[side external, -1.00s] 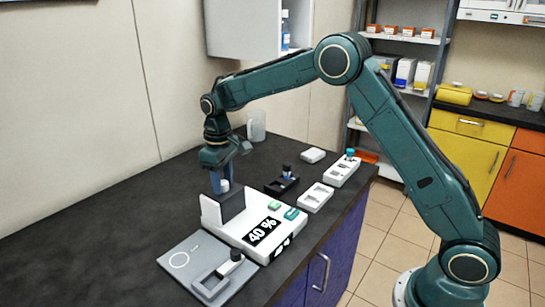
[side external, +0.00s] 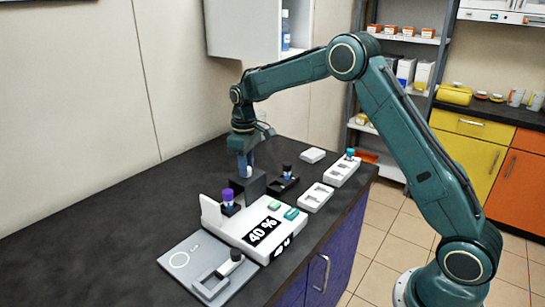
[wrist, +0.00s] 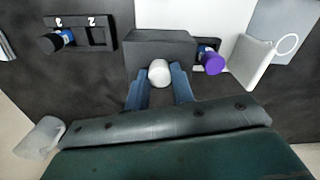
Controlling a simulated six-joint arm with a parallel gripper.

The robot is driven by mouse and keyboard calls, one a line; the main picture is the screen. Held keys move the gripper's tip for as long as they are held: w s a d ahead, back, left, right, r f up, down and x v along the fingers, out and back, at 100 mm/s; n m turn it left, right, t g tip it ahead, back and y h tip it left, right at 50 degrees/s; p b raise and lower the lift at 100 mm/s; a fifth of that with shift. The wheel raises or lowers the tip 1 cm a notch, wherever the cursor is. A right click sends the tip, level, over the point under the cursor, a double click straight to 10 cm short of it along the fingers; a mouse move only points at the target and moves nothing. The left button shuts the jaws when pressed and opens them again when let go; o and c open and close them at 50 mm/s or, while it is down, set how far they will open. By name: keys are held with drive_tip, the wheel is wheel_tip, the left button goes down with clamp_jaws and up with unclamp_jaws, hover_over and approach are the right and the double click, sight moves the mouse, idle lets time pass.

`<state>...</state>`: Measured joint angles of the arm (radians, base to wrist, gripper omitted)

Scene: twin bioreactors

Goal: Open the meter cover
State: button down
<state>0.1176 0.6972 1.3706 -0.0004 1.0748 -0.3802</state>
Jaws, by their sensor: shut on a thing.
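The white meter (side external: 238,226) with its "40 %" display stands on the dark bench. Its dark grey box-shaped cover (side external: 254,186) is off it, beyond its back right end. The cover also shows in the wrist view (wrist: 160,48). My gripper (side external: 246,170) is shut on the cover's pale round knob (wrist: 158,72), with blue fingers on both sides. I cannot tell whether the cover touches the bench. A purple-capped vial (side external: 228,196) stands uncovered in the meter; its cap shows right of the cover in the wrist view (wrist: 212,62).
A black holder (side external: 283,186) with a dark-capped vial is close right of the cover. White racks (side external: 315,198) line the right edge. A grey plate (side external: 190,255) with a vial holder lies in front of the meter. The bench's left side is clear.

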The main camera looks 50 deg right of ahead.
drive_tip(key=shift+d, duration=0.15)
drive_tip(key=c, duration=1.2)
unclamp_jaws()
drive_tip(key=shift+r, duration=0.15)
wheel_tip(320, 180, up, 14)
drive_tip(key=shift+f, duration=0.2)
